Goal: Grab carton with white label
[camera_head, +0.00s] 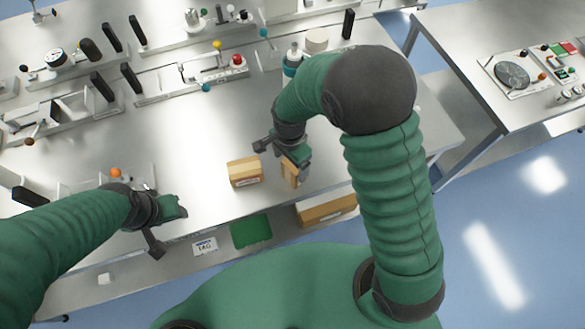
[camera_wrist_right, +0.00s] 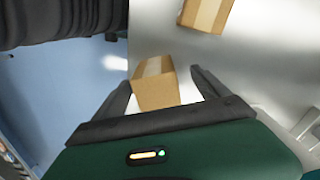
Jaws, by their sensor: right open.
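Two small brown cartons are on the metal table. One carton (camera_head: 290,173) is partly hidden under my right gripper (camera_head: 296,165). In the right wrist view, this carton (camera_wrist_right: 156,90) sits between the two open fingers of the right gripper (camera_wrist_right: 162,80), with a gap at its right side. A pale strip runs over its top; I cannot tell if it is a label. The other carton (camera_head: 245,171) stands to the left in the head view, and it shows at the top of the right wrist view (camera_wrist_right: 206,13) with a pale band. My left gripper (camera_head: 174,207) is over the table's front left; its jaws are unclear.
A larger brown box (camera_head: 326,211), a green item (camera_head: 251,231) and a white sign (camera_head: 205,245) are below the table's front edge. Fixtures with black handles line the back. An orange knob (camera_head: 116,173) is near my left arm. The table's middle is clear.

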